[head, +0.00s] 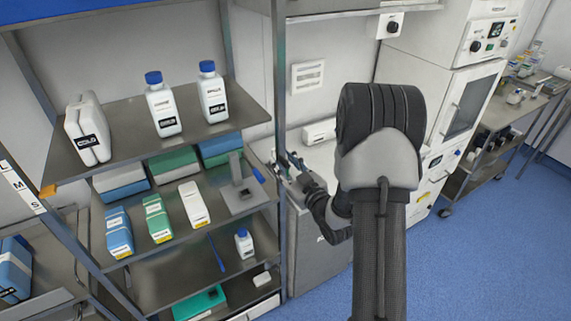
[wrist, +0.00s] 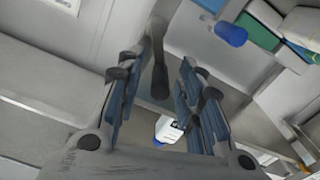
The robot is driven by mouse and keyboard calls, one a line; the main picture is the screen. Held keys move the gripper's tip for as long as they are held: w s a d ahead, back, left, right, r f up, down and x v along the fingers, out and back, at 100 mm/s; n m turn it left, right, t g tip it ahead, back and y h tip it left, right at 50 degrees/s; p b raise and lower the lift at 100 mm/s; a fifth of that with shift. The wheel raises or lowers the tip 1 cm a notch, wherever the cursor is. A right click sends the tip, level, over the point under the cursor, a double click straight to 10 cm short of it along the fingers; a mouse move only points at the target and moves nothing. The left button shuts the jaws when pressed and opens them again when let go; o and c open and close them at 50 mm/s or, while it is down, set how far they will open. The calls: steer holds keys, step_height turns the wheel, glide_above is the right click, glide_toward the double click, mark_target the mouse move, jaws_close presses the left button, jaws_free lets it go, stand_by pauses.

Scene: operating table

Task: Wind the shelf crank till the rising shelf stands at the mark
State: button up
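The rising shelf appears to be the upper grey shelf (head: 120,135) in the head view, carrying white bottles. An orange pointer (head: 47,190) sits at its front left corner, beside a white strip lettered L, M, S (head: 22,187). What looks like the crank is a grey plate and upright with a blue handle (head: 258,174) on the shelf below; a blue knob (wrist: 230,33) shows in the wrist view. My gripper (head: 288,165) is right of it, by the rack post. In the wrist view my gripper (wrist: 155,100) is open, with a grey rod (wrist: 158,65) beyond its fingers; contact is unclear.
Blue, green and white boxes (head: 157,218) stand on the middle shelf, left of the crank. A small white bottle (head: 244,243) stands below it. The rack post (head: 279,80) is close to my gripper. Grey cabinets stand right; the blue floor (head: 490,250) is clear.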

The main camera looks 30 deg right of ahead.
jaws_close()
stand_by(0.3)
steer(key=m, duration=0.1)
steer(key=d+m+b, duration=0.1)
steer(key=m, duration=0.2)
steer(key=shift+d+r+m+b, duration=0.3)
steer(key=shift+d+r+b, duration=0.05)
steer(key=shift+o, duration=0.3)
jaws_free()
steer(key=s, duration=1.2)
steer(key=shift+d, duration=0.2)
